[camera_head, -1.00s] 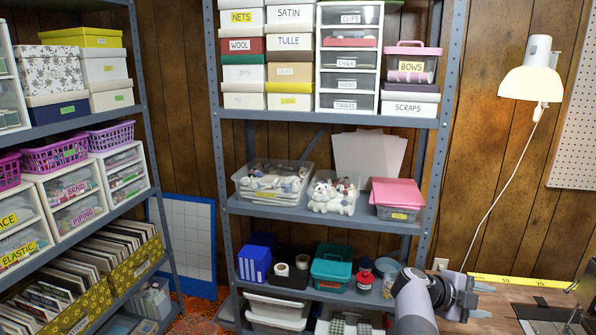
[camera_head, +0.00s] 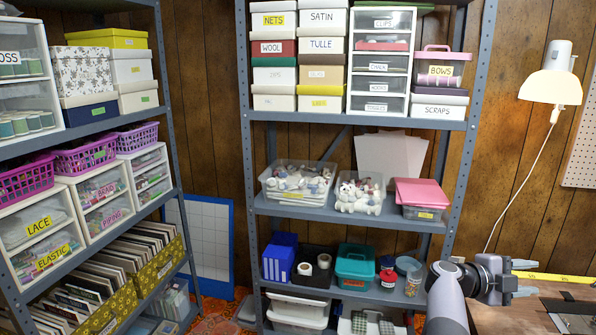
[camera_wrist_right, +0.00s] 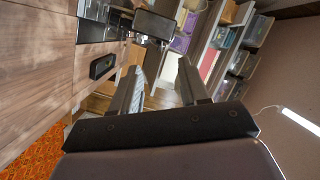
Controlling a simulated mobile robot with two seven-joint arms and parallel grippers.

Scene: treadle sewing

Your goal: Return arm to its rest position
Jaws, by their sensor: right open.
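My right gripper (camera_head: 518,278) is in the lower right of the head view, pointing right near the wooden table. Its two fingers are apart with nothing between them. In the right wrist view my right gripper (camera_wrist_right: 160,78) also shows open and empty, with shelves and a wooden surface beyond it. My right arm rises from the bottom edge of the head view, in front of the shelf's right post. My left gripper is in neither view.
A grey metal shelf (camera_head: 345,210) with boxes and bins stands in the middle. Another shelf (camera_head: 100,135) fills the left. The wooden table (camera_head: 490,320) is at the lower right, with a yellow measuring tape (camera_head: 556,278) behind it. A lamp (camera_head: 552,86) hangs at the upper right.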

